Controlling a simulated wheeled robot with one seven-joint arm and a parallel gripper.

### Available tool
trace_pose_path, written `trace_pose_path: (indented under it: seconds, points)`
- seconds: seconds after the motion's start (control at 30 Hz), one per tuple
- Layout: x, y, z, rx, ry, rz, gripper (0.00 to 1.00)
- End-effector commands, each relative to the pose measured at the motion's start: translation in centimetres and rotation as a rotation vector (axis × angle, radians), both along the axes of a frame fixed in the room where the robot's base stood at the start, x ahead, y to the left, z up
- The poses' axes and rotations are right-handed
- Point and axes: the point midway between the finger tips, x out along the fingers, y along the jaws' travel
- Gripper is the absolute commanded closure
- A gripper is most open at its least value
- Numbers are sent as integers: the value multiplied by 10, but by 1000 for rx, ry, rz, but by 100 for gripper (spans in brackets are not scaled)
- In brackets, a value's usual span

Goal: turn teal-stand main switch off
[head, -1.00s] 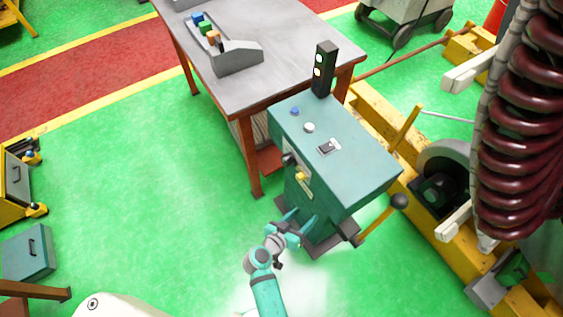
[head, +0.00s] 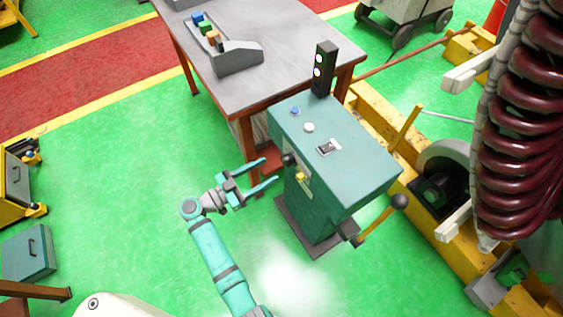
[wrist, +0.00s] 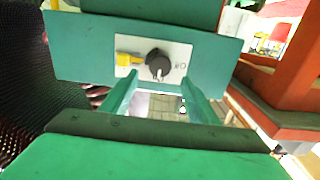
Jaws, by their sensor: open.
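The teal stand (head: 345,160) stands at the centre right of the head view. Its left-facing side carries a black rotary knob (head: 289,159), with a yellow part (head: 302,177) beside it. In the wrist view the black knob (wrist: 160,65) sits on a pale plate, with a small light mark on it and a yellow part (wrist: 128,58) to its left. Small lettering right of the knob is too blurred to read. My gripper (head: 270,170) is open and empty, left of the stand, fingers pointing toward the panel. In the wrist view the knob lies between the finger lines, apart from them.
A signal tower (head: 322,68) with two lit lamps stands behind the stand. A grey table (head: 275,40) is behind to the left. A yellow frame (head: 375,120) and a ball-ended lever (head: 398,202) are on the right.

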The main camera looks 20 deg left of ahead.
Motion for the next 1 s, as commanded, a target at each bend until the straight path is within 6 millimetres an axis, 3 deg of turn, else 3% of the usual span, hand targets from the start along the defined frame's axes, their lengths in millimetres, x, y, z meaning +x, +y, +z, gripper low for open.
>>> trace_pose_path:
  seconds: [0.4,0.83,1.0]
  points:
    - [50,-39,0,-1,1,0,45]
    - [57,-45,0,0,1,2,45]
    - [57,-45,0,0,1,2,84]
